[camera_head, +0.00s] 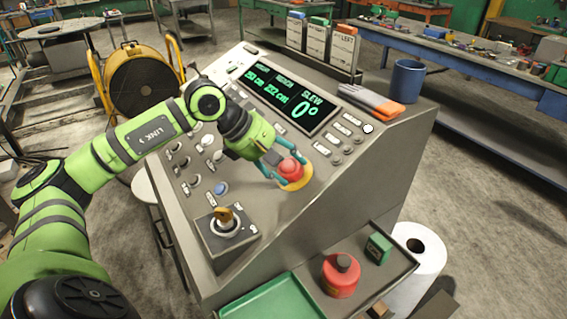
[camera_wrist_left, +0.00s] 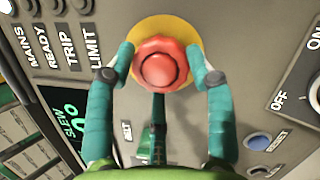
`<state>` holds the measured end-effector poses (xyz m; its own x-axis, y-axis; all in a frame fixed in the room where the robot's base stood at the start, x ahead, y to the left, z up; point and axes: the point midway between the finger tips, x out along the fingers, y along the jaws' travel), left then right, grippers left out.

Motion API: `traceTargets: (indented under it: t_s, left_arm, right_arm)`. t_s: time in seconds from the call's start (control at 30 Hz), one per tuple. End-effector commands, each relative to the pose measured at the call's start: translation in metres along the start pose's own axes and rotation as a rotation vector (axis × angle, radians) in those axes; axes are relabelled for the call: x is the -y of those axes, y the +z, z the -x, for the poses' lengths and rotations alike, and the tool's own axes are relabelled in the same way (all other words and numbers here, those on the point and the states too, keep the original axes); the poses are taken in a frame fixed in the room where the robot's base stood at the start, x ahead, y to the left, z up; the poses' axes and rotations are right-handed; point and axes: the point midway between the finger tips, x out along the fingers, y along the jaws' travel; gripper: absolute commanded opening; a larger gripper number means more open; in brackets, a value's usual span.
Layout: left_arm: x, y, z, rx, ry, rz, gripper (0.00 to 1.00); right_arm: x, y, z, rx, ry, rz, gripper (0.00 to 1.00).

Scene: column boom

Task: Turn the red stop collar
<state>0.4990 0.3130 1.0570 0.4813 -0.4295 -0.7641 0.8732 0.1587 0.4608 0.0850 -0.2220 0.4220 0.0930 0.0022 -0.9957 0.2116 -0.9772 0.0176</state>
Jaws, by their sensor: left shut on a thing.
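The red stop collar (camera_head: 291,168) is a ridged red ring around a round red button, on a yellow disc (camera_head: 302,181) on the sloped panel of a grey console. In the left wrist view the collar (camera_wrist_left: 160,64) is near the top middle. My left gripper (camera_head: 280,171) has its teal fingers on both sides of the collar, shut on it. In the left wrist view the left gripper's fingertips (camera_wrist_left: 163,66) touch the collar's left and right edges. My right gripper is in neither view.
A key switch box (camera_head: 223,231) sits at the console's lower left. The display (camera_head: 291,98) reads slew 0°. Gloves (camera_head: 371,101) and a blue mug (camera_head: 406,81) lie at the console's top right. A tray below holds a red can (camera_head: 341,274).

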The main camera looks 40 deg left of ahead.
Motion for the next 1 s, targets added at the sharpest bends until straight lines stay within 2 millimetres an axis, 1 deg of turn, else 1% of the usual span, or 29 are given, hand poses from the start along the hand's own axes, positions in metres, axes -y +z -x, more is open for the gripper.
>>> traceTargets:
  t_s: [0.03,0.07,0.1,0.13,0.47,0.57,0.67,0.87,1.0]
  left_arm:
    - [0.005,0.002,-0.004,0.006,-0.016,0.002,0.21]
    - [0.005,0.002,-0.004,0.006,-0.017,0.002,0.21]
    - [0.005,0.002,-0.004,0.006,-0.017,0.002,0.66]
    - [0.005,0.002,-0.004,0.006,-0.017,0.002,0.76]
    - [0.002,0.0,-0.001,0.002,-0.007,0.002,0.76]
    - [0.002,0.0,0.005,0.0,-0.005,0.003,0.76]
    - [0.002,-0.001,0.018,-0.003,-0.005,0.002,0.76]
    - [0.001,-0.001,0.063,-0.007,-0.007,0.001,0.76]
    - [0.002,0.0,0.087,-0.005,-0.01,0.002,0.76]
  right_arm:
    - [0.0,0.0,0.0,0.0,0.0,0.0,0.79]
    - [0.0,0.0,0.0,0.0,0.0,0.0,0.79]
    - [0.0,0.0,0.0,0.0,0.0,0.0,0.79]
    - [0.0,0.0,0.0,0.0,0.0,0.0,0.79]
    - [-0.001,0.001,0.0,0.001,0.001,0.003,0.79]
    - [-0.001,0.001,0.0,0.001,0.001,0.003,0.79]
    - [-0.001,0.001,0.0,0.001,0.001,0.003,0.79]
    - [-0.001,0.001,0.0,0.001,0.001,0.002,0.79]
    - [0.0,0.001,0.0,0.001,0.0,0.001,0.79]
